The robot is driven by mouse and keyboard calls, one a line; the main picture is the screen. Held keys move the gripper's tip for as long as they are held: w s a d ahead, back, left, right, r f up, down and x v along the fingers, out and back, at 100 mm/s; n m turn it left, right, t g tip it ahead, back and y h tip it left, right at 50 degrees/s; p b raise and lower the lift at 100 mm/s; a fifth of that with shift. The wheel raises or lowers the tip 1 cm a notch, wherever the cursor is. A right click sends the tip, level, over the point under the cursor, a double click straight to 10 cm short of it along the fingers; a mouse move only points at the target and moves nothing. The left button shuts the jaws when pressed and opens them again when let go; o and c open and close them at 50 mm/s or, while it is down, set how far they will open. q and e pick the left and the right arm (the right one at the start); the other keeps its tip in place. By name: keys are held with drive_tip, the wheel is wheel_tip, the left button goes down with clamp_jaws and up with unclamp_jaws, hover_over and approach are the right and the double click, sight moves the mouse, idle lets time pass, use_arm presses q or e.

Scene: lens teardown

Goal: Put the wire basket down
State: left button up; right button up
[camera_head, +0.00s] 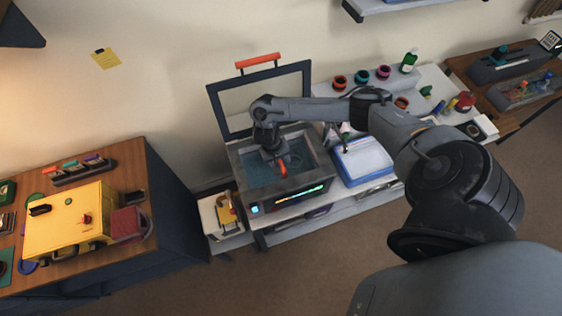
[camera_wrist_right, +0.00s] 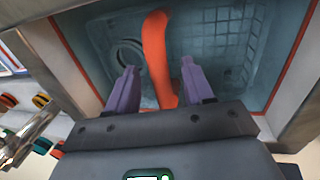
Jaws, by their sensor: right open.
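The wire basket (camera_wrist_right: 215,62) sits inside the open tank of the cleaner (camera_head: 241,166), under bluish liquid or in its shade. Its orange handle (camera_head: 283,169) rises up the middle of the tank; in the right wrist view the handle (camera_wrist_right: 156,52) is a tall curved strip. My right gripper (camera_head: 276,160) reaches down into the tank. In the wrist view its two purple fingers (camera_wrist_right: 158,70) are spread, one on each side of the handle, with gaps between. A round ring shape (camera_wrist_right: 127,54) shows in the basket. My left gripper is not in view.
The tank's raised lid frame (camera_head: 222,110) stands behind it. A blue-and-white box (camera_head: 365,160) is close on the right, with small jars and a green bottle (camera_head: 409,61) behind. A wooden bench with a yellow machine (camera_head: 68,222) is at left.

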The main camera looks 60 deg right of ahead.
drive_tip(key=p+v, duration=0.5)
drive_tip(key=v, duration=0.4)
drive_tip(key=a+f+n+t, duration=0.1)
drive_tip(key=a+n, duration=0.1)
drive_tip(key=a, duration=0.3)
drive_tip(key=a+f+n+t+y, duration=0.1)
drive_tip(key=a+n, duration=0.1)
drive_tip(key=a, duration=0.4)
drive_tip(key=w+a+f+n+t+y, duration=0.1)
drive_tip(key=a+n, duration=0.1)
drive_tip(key=a, duration=0.4)
drive_tip(key=shift+w+f, duration=0.15)
drive_tip(key=shift+f, duration=0.05)
drive_tip(key=s+a+r+n+t+y, duration=0.15)
drive_tip(key=a+r, duration=0.25)
drive_tip(key=a, duration=0.4)
drive_tip(key=a+r+n+t+y, duration=0.1)
drive_tip(key=a+r+n+t, duration=0.25)
drive_tip(key=a, duration=0.35)
drive_tip(key=s+d+r+g+h, duration=0.2)
drive_tip(key=s+d+r, duration=0.4)
drive_tip(key=s+d, duration=0.5)
drive_tip(key=shift+s+d+r+g, duration=0.3)
drive_tip(key=shift+d+r+g, duration=0.05)
drive_tip(key=shift+g, duration=0.05)
